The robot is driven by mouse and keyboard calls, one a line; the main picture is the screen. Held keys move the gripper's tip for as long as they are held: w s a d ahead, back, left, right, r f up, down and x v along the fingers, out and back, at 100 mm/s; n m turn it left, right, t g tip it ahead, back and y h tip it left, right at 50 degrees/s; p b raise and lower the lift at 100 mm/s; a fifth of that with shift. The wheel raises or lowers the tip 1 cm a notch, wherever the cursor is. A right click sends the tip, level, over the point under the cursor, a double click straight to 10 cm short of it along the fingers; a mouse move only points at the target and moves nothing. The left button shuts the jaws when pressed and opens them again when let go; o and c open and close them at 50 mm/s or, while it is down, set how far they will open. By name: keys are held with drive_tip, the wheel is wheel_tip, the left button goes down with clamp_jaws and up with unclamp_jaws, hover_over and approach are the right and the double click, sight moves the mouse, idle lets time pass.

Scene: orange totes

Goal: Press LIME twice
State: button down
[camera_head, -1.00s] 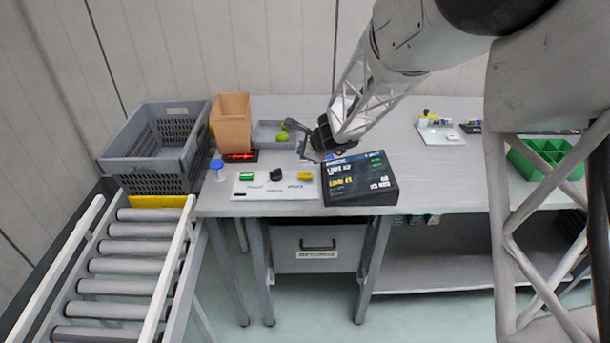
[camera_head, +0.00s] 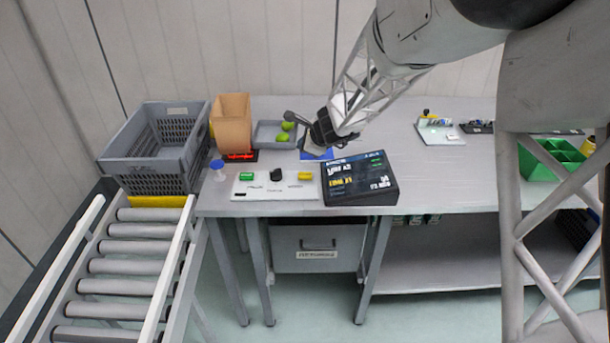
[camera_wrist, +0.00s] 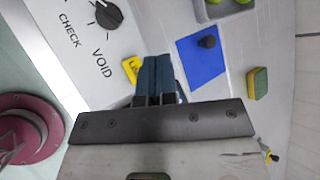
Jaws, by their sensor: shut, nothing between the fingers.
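A console panel (camera_head: 275,187) has a green button (camera_head: 247,176), a black knob (camera_head: 276,174) and a yellow button (camera_head: 305,176). In the wrist view, a yellow block (camera_wrist: 131,68) beside the word VOID bears partly hidden letters starting like "LI". A dark tilted screen (camera_head: 385,192) right of the panel shows white and yellow lines, too blurred to read surely. My gripper (camera_head: 316,152) is over the area behind the screen and panel. Its shut, empty blue-grey fingertips (camera_wrist: 155,62) appear just beside the yellow block in the wrist view; contact cannot be told.
Behind are a blue mat (camera_wrist: 205,60) with a dark knob-like thing, and a grey tray (camera_head: 266,137) with green fruits (camera_head: 284,134). A brown box (camera_head: 232,124) and grey crate (camera_head: 150,185) stand left. A sponge (camera_wrist: 257,83) lies beyond the mat.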

sight(305, 175)
drive_tip(key=shift+f, duration=3.8)
drive_tip(key=shift+f, duration=0.25)
drive_tip(key=shift+f, duration=0.2)
drive_tip(key=shift+f, duration=0.5)
drive_tip(key=shift+r, duration=0.1)
idle(0.6)
drive_tip(key=shift+r, duration=0.8)
drive_tip(key=shift+r, duration=0.1)
drive_tip(key=shift+r, duration=2.45)
